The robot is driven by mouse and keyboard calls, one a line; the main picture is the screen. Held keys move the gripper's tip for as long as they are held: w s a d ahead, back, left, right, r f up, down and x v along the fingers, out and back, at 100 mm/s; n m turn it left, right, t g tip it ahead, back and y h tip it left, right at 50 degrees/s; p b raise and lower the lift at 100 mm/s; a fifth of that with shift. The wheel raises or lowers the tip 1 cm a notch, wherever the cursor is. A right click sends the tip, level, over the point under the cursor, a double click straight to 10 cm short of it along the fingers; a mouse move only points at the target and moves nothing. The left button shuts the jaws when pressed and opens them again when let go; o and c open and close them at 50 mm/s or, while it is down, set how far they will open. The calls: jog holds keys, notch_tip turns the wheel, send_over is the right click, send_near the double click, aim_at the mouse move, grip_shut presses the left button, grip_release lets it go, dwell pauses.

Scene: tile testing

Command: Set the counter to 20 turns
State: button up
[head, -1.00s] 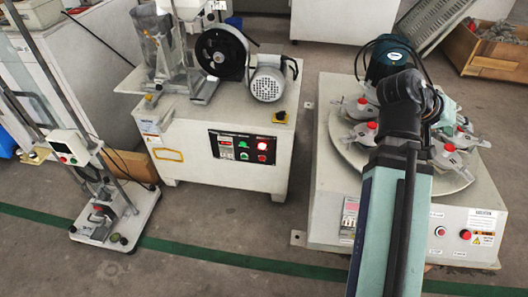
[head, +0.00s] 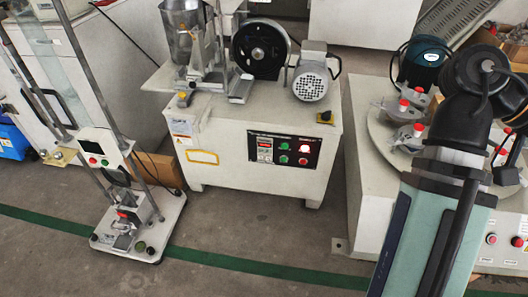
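The middle machine (head: 222,178) is a cream cabinet with a black wheel and a grey motor on top. Its black front panel (head: 284,150) carries a small counter-like display (head: 265,143), too small to read. The right machine (head: 362,190) has a round table with red-capped jars. The panel at its left front is hidden behind my arm. I cannot tell which counter is meant. My arm rises at the right and bends away over the round table; no gripper fingers can be made out.
A tall stand (head: 140,236) with two rods is on the floor at the left. A green line (head: 215,258) crosses the floor. Bare floor lies in front of the middle machine, with a narrow gap between it and the right machine.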

dwell(0.3)
grip_shut()
dwell(1.1)
